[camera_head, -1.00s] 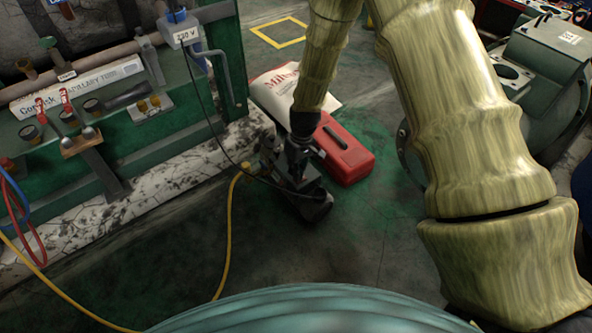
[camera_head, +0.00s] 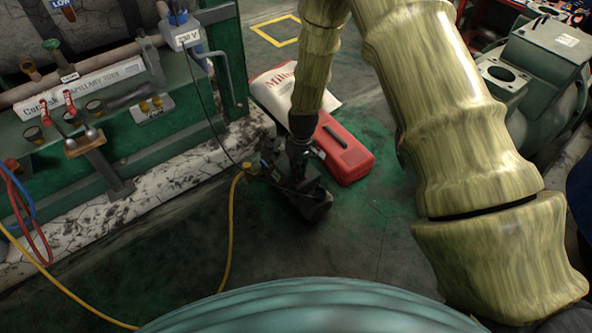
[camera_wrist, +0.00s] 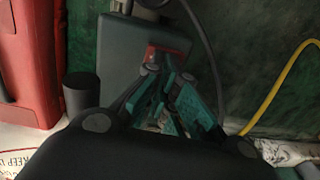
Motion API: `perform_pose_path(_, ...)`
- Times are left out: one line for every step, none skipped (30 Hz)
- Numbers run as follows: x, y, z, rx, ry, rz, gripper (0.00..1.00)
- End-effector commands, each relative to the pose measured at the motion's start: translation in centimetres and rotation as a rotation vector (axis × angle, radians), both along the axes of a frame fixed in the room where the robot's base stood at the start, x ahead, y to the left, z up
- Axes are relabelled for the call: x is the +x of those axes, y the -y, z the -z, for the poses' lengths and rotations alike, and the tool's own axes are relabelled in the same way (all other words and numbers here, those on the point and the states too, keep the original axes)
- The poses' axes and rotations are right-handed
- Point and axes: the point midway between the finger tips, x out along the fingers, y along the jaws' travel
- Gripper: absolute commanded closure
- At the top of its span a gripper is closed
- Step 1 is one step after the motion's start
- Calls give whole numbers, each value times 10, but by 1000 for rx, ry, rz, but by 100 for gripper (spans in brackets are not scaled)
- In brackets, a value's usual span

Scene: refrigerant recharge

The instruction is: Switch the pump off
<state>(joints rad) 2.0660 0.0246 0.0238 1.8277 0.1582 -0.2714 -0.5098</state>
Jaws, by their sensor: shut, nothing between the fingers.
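The pump (camera_head: 312,203) is a dark, squat unit on the floor, partly hidden by my gripper. In the wrist view a grey-green boxy housing (camera_wrist: 118,55), seemingly the pump's, fills the upper middle. A small red part (camera_wrist: 165,56), perhaps its switch, shows just beyond my fingertips. I cannot tell its position. My gripper (camera_head: 297,172) points down over the pump. In the wrist view the fingers of my gripper (camera_wrist: 165,82) are together and empty, close to the red part. Whether they touch it I cannot tell.
A red case (camera_head: 350,158) lies right of the pump, with a white printed sack (camera_head: 275,85) behind. A yellow hose (camera_head: 232,230) runs to the pump's left side. A green bench with valves (camera_head: 95,150) stands left. A green machine (camera_head: 525,80) stands right. Front floor is clear.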

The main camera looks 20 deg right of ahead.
Motion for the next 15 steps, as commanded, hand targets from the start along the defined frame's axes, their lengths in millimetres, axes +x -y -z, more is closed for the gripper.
perform_pose_path(1,2,-2,0,0,1,100)
perform_pose_path(1,3,-2,0,0,1,100)
perform_pose_path(1,4,-2,0,0,1,100)
perform_pose_path(1,5,-2,0,0,1,100)
perform_pose_path(2,5,-2,0,0,1,100)
perform_pose_path(2,6,-1,0,0,1,100)
perform_pose_path(2,6,-1,0,0,1,100)
perform_pose_path(2,6,-1,0,0,1,100)
perform_pose_path(2,6,-1,0,0,1,100)
perform_pose_path(2,6,-1,0,0,1,100)
perform_pose_path(2,6,-1,0,0,1,100)
perform_pose_path(2,6,-1,0,0,1,100)
perform_pose_path(2,6,-1,0,0,1,100)
perform_pose_path(2,6,-1,0,0,1,100)
perform_pose_path(2,6,-2,0,0,0,100)
